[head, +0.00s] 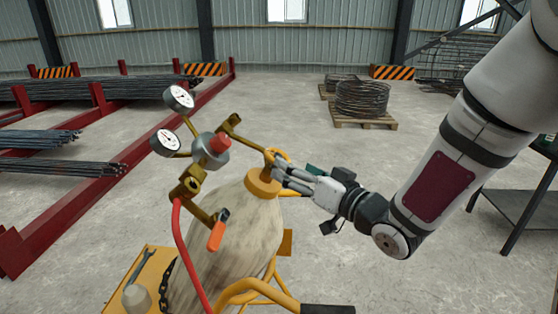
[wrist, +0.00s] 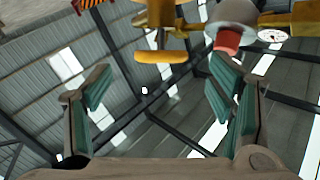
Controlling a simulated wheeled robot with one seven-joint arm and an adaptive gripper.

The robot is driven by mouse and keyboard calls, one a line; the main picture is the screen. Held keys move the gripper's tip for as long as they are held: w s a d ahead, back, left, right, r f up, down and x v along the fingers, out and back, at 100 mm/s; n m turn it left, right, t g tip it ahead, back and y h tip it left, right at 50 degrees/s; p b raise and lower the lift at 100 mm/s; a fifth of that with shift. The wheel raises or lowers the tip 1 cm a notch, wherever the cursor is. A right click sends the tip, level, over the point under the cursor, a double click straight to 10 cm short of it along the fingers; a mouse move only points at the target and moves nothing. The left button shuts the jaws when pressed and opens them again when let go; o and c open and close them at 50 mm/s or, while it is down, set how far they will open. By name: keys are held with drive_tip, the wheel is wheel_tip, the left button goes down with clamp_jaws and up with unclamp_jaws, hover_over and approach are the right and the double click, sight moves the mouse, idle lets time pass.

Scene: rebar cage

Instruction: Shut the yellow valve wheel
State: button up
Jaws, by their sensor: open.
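My gripper (head: 284,172) is at the right of the bottle top, close to the wheel. In the wrist view its two green-padded fingers (wrist: 160,82) are spread apart with nothing between them. Contact with the wheel cannot be told from the head view.
A regulator with a red knob (head: 220,143), two gauges (head: 179,97) and a red hose (head: 187,240) stands left of the wheel. An orange-handled lever (head: 217,236) hangs below. A yellow cart (head: 150,275) carries the bottle. The floor to the right is mostly clear.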

drive_tip(key=x, duration=0.6)
drive_tip(key=shift+w+a, duration=0.25)
drive_tip(key=shift+a, duration=0.05)
drive_tip(key=c, duration=1.2)
